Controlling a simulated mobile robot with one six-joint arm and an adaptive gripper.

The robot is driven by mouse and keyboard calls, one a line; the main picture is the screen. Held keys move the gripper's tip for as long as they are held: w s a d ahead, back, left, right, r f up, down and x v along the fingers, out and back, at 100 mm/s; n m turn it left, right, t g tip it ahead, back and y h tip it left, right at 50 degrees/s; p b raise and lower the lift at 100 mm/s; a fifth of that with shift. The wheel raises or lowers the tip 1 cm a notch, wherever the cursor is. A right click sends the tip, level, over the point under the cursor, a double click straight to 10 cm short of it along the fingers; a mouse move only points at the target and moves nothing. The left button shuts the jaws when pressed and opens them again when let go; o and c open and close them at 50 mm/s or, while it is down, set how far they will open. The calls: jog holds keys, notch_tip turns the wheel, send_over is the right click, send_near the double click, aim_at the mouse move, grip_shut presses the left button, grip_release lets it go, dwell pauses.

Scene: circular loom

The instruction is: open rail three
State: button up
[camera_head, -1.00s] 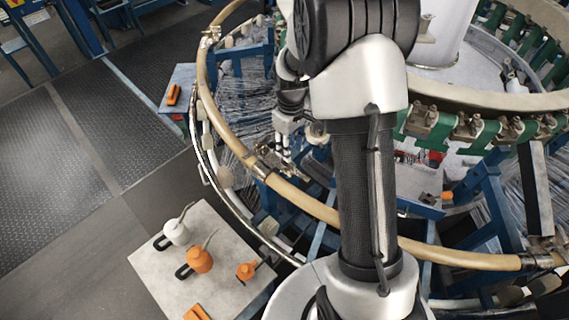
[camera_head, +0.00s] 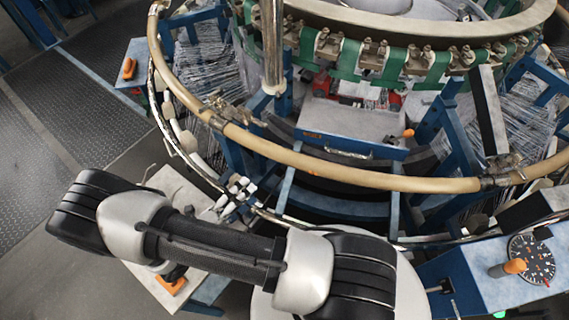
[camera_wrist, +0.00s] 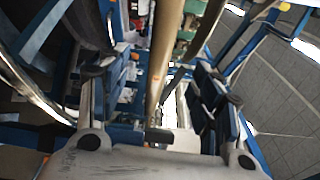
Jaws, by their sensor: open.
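A tan curved rail (camera_head: 330,173) runs around the front of the loom. Metal clamp joints sit at its left end (camera_head: 222,112) and right end (camera_head: 500,172). No number can be read on it, so I cannot tell which rail is three. My gripper (camera_head: 238,192) is just on the near side of the rail, to the left of its middle, partly hidden by my arm. In the wrist view my gripper (camera_wrist: 160,112) is open and empty. The rail (camera_wrist: 163,55) shows beyond and between its fingers, apparently not touched.
A grey table (camera_head: 160,190) stands at the lower left, partly covered by my arm. A blue panel with a dial (camera_head: 532,258) and an orange-tipped knob (camera_head: 513,266) is at the lower right. Blue posts and green-backed fittings lie inside the ring. The floor at left is clear.

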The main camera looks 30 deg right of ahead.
aim_at(279, 153)
jog(key=w+d, duration=0.2)
jog(key=d, duration=0.3)
jog(key=w+d+n+t+b, duration=0.1)
jog(key=w+d, duration=0.1)
jog(key=d, duration=0.3)
jog(key=w+d+n+b, duration=0.1)
jog(key=w+d, duration=0.1)
jog(key=d, duration=0.3)
jog(key=shift+w+d+r+t, duration=0.1)
jog(key=shift+w+r+t, duration=0.05)
jog(key=shift+t, duration=0.25)
grip_shut()
